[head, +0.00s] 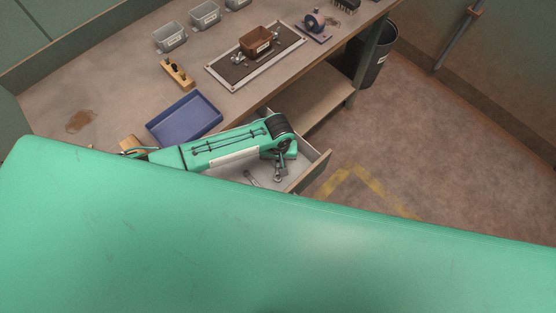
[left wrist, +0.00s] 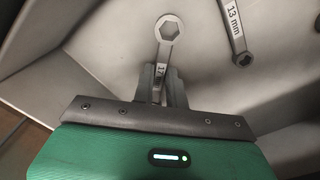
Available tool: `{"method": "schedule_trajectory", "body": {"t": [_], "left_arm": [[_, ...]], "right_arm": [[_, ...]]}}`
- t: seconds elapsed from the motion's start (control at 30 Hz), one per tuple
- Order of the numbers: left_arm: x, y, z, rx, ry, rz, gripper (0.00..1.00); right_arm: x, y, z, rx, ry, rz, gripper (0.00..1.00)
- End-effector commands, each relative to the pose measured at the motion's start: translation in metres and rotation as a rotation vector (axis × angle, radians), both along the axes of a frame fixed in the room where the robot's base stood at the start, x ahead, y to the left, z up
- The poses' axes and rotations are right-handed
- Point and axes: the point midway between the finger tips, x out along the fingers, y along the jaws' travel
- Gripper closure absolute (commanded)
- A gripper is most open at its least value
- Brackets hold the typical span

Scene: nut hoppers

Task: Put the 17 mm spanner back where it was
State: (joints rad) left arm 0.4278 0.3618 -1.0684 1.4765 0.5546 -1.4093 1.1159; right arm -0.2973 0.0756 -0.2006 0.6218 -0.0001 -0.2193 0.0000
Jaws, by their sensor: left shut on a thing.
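My left gripper (head: 278,176) points down into the open drawer (head: 318,172). In the left wrist view its fingers (left wrist: 162,78) are shut on the 17 mm spanner (left wrist: 163,57). The spanner's ring end points away from my palm; its label is partly hidden between the fingers. I cannot tell whether the spanner touches the drawer floor. The 13 mm spanner (left wrist: 234,26) lies in the drawer to the right of it, apart from it. A spanner (head: 249,177) also shows on the drawer floor in the head view. My right gripper is not in view.
A blue tray (head: 184,119) lies on the workbench above the drawer. Grey bins (head: 170,37), a wooden block with pegs (head: 177,73) and a brown box (head: 256,41) on a framed plate stand farther back. A dark bucket (head: 376,62) stands beyond the bench end.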

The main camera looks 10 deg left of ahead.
Motion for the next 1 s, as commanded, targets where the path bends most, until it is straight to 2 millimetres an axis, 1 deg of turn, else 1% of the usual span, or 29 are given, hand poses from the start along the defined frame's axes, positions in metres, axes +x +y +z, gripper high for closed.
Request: {"method": "schedule_trajectory", "body": {"t": [0.03, 0.13, 0.5, 0.53, 0.6, 0.63, 0.87, 1.0], "left_arm": [[0.0, 0.0, -0.006, 0.0, 0.0, 0.001, 1.0], [0.0, 0.0, -0.013, 0.0, -0.001, 0.0, 1.0], [0.0, 0.0, -0.017, 0.0, -0.001, 0.0, 1.0], [0.0, 0.001, -0.016, 0.0, -0.002, 0.0, 0.8], [0.0, 0.001, -0.016, 0.0, -0.002, 0.0, 0.67], [0.0, 0.001, -0.016, 0.0, -0.002, 0.0, 0.64], [0.0, 0.0, -0.016, 0.0, -0.002, 0.0, 0.64], [0.0, 0.0, -0.01, -0.001, -0.002, -0.001, 0.64]], "right_arm": [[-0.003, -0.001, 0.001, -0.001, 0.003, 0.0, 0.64], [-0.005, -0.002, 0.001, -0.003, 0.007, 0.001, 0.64], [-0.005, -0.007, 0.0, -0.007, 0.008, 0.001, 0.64], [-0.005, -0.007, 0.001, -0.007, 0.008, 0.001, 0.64], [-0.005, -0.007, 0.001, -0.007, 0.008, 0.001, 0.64], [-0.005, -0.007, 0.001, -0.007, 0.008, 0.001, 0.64], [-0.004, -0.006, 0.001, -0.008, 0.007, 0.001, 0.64], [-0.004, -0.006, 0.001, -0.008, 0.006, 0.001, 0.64]]}}
